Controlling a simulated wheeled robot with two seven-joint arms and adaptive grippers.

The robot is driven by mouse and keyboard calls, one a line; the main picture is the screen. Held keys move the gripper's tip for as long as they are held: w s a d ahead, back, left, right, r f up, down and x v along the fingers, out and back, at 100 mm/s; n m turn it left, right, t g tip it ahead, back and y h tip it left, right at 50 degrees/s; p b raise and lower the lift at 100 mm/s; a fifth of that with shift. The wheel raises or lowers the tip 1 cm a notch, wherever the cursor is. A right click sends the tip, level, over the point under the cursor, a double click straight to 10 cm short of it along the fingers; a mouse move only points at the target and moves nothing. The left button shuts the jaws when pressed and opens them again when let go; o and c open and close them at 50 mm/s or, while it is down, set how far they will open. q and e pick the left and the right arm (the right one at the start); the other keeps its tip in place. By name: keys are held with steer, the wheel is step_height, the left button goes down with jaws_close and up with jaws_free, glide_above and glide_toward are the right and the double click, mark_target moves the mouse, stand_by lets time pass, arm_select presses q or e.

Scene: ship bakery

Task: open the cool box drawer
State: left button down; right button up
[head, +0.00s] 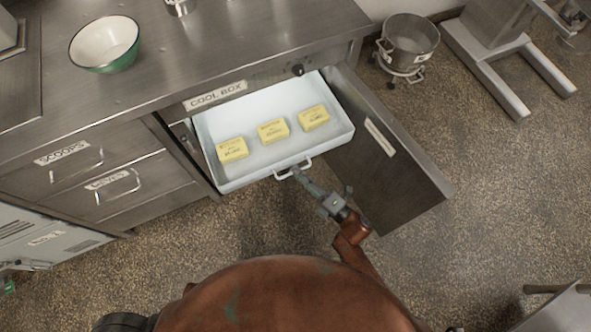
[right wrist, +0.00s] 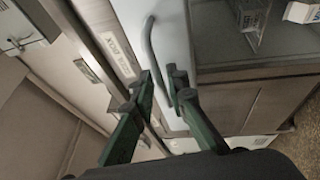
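The cool box drawer (head: 240,178) is a white tray pulled well out from under the worktop, below the COOL BOX label (head: 215,95). Three yellow butter packs lie in it. Its handle (head: 305,163) is on the front face; the handle bar (right wrist: 152,45) also shows in the right wrist view. My right gripper (head: 296,172) is at the handle. In the right wrist view its two green fingers (right wrist: 164,82) stand apart, with the handle's lower end between them and a visible gap. My left gripper is out of view.
Closed drawers (head: 125,185) are to the left.

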steer(key=v, duration=1)
steer(key=shift+s+d, duration=0.15)
steer(key=shift+d, duration=0.2)
